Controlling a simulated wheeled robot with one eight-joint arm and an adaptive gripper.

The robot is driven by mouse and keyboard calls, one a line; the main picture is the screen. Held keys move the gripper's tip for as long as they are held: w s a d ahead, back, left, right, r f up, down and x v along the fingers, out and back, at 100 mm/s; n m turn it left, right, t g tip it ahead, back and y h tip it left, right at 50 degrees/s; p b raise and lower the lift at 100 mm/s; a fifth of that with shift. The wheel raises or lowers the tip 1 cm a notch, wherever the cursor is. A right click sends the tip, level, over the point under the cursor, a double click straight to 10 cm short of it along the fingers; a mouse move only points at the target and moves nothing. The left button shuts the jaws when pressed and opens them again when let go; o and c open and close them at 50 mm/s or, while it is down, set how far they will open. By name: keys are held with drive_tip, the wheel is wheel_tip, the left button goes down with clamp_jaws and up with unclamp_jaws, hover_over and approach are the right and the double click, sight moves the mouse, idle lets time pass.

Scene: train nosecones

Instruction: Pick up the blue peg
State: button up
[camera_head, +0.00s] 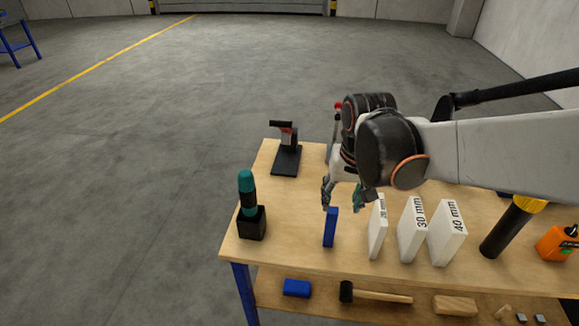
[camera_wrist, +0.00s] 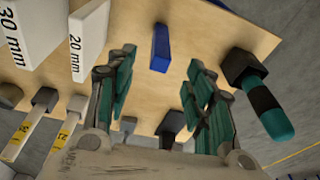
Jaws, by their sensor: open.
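The blue peg (camera_head: 330,227) stands upright on the wooden table, left of the white block marked 20 mm. It also shows in the wrist view (camera_wrist: 160,47), at the top centre, beyond and between my fingers. My gripper (camera_head: 343,203) is above and just behind the peg in the head view. Its teal-padded fingers are spread wide in the wrist view (camera_wrist: 160,95), with nothing between them. The peg appears apart from both fingers.
White blocks marked 20 mm (camera_head: 377,228), 30 mm (camera_head: 411,230) and 40 mm (camera_head: 447,234) stand to the right. A teal-handled tool in a black holder (camera_head: 251,222) stands left. A black stand (camera_head: 287,160) is behind. A mallet (camera_head: 375,295) lies on the lower shelf.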

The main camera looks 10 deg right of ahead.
sight(331, 222)
drive_tip(key=w+p, duration=0.1)
drive_tip(key=w+g+p, duration=0.1)
drive_tip(key=w, duration=0.1)
drive_tip(key=shift+r+m+p, duration=0.3)
drive_tip(key=shift+r+p, duration=0.05)
drive_tip(key=shift+r, duration=0.05)
drive_tip(key=shift+w+d+f+m+g+p, duration=0.15)
drive_tip(key=shift+w+f+g+p, duration=0.15)
drive_tip(key=shift+w+p, duration=0.15)
drive_tip(key=shift+w+a+f+m+g+p, duration=0.15)
drive_tip(key=shift+w+g+p, duration=0.15)
drive_tip(key=shift+p, duration=0.15)
wheel_tip(331, 222, down, 14)
drive_tip(key=b, duration=0.4)
drive_tip(key=shift+s+f, duration=0.1)
drive_tip(key=shift+c, duration=0.5)
clamp_jaws()
